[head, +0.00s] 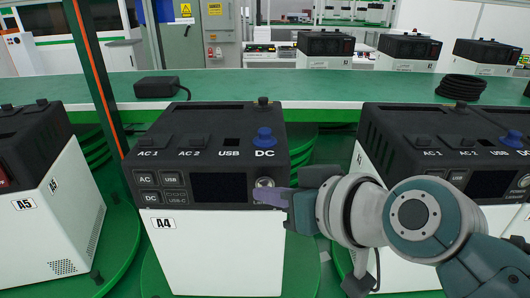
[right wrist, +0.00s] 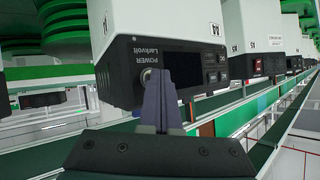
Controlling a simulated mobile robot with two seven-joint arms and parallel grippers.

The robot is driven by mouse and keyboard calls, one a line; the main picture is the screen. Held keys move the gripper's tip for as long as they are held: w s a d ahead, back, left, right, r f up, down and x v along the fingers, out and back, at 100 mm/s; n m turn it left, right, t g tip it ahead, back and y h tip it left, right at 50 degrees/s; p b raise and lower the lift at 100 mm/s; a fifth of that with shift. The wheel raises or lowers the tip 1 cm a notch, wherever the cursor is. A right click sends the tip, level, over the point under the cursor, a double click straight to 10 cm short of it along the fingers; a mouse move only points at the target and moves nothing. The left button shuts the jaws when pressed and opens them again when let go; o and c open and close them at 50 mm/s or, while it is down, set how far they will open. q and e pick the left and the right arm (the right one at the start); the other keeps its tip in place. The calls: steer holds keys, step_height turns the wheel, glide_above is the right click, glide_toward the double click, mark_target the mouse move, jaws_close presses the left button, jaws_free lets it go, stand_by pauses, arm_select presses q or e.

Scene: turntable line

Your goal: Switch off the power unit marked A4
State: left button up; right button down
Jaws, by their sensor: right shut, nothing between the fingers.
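The power unit marked A4 (head: 215,250) stands in the middle of the head view, with a black top and front panel over a white body. Its round silver power button (head: 264,183) is at the right end of the panel, beside a dark screen (head: 221,187). My right gripper (head: 262,196) is shut and empty, its purple fingertips at the panel just by the button. In the right wrist view, which is upside down, the shut fingers (right wrist: 158,78) overlap the button's edge (right wrist: 146,76); I cannot tell whether they touch it. My left gripper is not in view.
Unit A5 (head: 60,205) stands to the left and another unit (head: 440,135) to the right, behind my right arm. A green counter (head: 230,90) behind bears a black adapter (head: 157,87) and a coiled black cable (head: 462,86). An orange-edged post (head: 95,75) rises at left.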

steer(key=shift+s+p, duration=0.35)
steer(key=shift+s, duration=0.3)
steer(key=s+p, duration=0.3)
steer(key=s, duration=0.2)
stand_by(0.6)
